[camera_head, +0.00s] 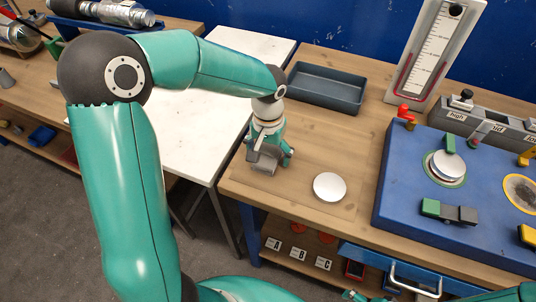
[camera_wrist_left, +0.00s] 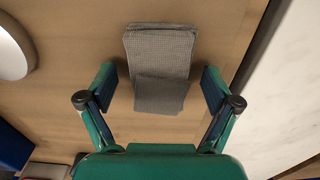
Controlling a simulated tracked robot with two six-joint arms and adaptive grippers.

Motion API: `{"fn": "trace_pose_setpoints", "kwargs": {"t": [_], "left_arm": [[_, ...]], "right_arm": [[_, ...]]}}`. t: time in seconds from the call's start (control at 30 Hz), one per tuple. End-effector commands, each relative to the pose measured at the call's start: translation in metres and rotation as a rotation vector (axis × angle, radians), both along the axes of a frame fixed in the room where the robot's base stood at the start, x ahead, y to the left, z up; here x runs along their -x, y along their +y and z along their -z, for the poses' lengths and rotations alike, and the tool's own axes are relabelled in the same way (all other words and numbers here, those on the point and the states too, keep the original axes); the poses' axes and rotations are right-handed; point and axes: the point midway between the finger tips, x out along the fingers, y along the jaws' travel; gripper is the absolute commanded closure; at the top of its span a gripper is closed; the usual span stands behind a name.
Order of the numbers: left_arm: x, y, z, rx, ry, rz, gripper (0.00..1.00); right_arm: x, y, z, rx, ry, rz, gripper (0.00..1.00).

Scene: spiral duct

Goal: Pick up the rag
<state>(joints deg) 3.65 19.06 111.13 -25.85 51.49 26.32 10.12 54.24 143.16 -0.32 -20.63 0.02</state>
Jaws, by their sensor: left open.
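The rag (camera_wrist_left: 160,65) is a grey, finely checked cloth, folded, lying on the wooden tabletop in the left wrist view. My left gripper (camera_wrist_left: 160,85) is open, with one finger on each side of the rag's near part and a gap on both sides. In the head view, my left gripper (camera_head: 270,157) points down over the wooden bench near its left edge and hides most of the rag; a grey bit of it shows below the fingers. A small part of what looks like my right gripper (camera_head: 365,297) shows at the bottom edge, cut off.
A white round disc (camera_head: 329,187) lies right of the left gripper. A dark grey tray (camera_head: 326,88) stands behind it. A blue panel with knobs (camera_head: 405,185) fills the right side. A white table (camera_head: 195,145) adjoins on the left. Bare wood lies around the rag.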

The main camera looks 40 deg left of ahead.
Motion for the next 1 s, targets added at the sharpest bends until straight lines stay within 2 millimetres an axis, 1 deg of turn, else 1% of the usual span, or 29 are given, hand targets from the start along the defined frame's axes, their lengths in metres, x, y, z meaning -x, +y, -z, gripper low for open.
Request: {"fn": "trace_pose_setpoints", "kwargs": {"t": [0.1,0.13,0.47,0.5,0.53,0.83,1.0], "left_arm": [[0.0,0.0,0.0,0.0,0.0,0.0,0.1],[0.0,0.0,0.0,0.0,0.0,0.0,0.12],[0.0,0.0,0.0,0.0,-0.001,0.0,0.67],[0.0,0.0,0.0,0.0,-0.001,0.0,0.74],[0.0,0.0,-0.001,0.0,-0.001,0.0,0.75],[-0.001,0.0,-0.003,0.0,-0.002,0.0,0.75],[-0.001,0.0,-0.013,-0.002,-0.004,-0.001,0.75]], "right_arm": [[0.0,0.0,0.0,0.0,0.0,0.0,0.0],[0.0,0.0,0.0,0.0,0.0,0.0,0.0],[0.0,0.0,0.0,0.0,0.0,0.0,0.0],[0.0,0.0,0.0,0.0,0.0,0.0,0.0],[0.0,0.0,0.0,0.0,0.0,0.0,0.0],[0.0,0.0,0.0,0.0,0.0,0.0,0.0],[0.0,0.0,0.001,0.0,0.0,0.0,0.0]]}}
